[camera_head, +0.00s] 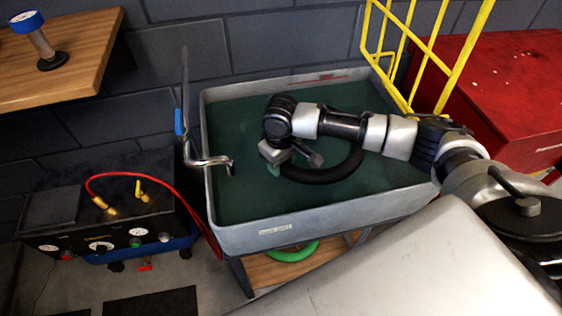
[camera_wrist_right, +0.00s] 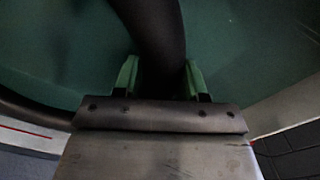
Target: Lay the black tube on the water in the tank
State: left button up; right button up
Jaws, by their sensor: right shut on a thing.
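The black tube (camera_head: 322,175) is a ring, partly hidden behind my right arm in the head view. The tank (camera_head: 262,240) is a grey open tub holding dark green water (camera_head: 240,120). My right gripper (camera_head: 274,170) is over the left-middle part of the tank, shut on the tube. In the right wrist view the tube (camera_wrist_right: 155,40) runs between the green fingertips of the gripper (camera_wrist_right: 163,78). The tube is over or at the water; I cannot tell whether it touches. My left gripper is not in view.
A metal faucet (camera_head: 212,161) reaches over the tank's left rim. A yellow rack (camera_head: 440,60) and a red cabinet (camera_head: 510,90) stand at the right. A black unit with a red cable (camera_head: 135,174) is at the left. A green ring (camera_head: 292,252) lies on the shelf below.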

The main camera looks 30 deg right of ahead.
jog(key=o, duration=1.1)
jog(key=shift+c, duration=0.2)
jog(key=shift+r, duration=0.1)
notch_tip(320, 180, up, 11)
jog(key=shift+f+p, duration=0.2)
jog(key=shift+p, duration=0.25)
jog(key=shift+s, duration=0.1)
